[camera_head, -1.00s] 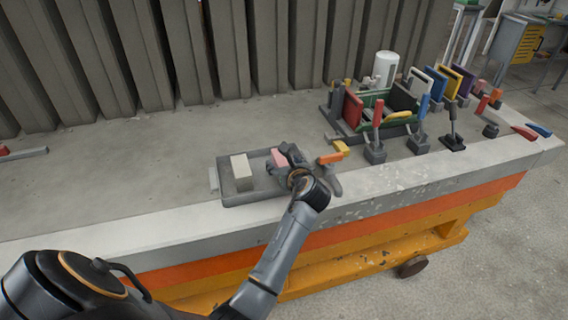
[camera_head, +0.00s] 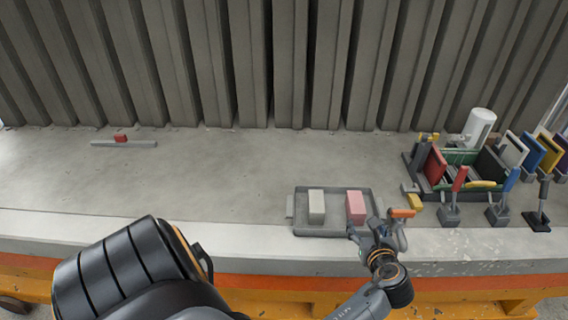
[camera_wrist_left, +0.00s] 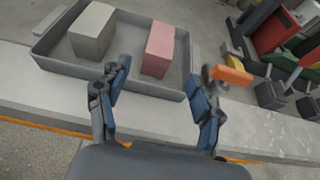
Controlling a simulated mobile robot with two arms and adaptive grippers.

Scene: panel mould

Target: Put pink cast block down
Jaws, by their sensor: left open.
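The pink cast block (camera_head: 355,206) stands in the right part of a shallow grey tray (camera_head: 334,230). A pale grey block (camera_head: 316,206) stands left of it in the same tray. My left gripper (camera_head: 367,228) is at the tray's front right corner, just in front of the pink block. In the left wrist view the open fingers (camera_wrist_left: 160,92) are spread wide with nothing between them. The pink block (camera_wrist_left: 158,50) is apart from the fingers, beyond their tips, and the pale block (camera_wrist_left: 92,31) is to its left. My right gripper is not in view.
Right of the tray lie an orange-handled tool (camera_head: 402,213) and a yellow piece (camera_head: 416,203). Further right stand a green-framed mould (camera_head: 462,157) with coloured panels and several lever clamps (camera_head: 455,195). A ribbed wall closes the back. The bench left of the tray is mostly clear.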

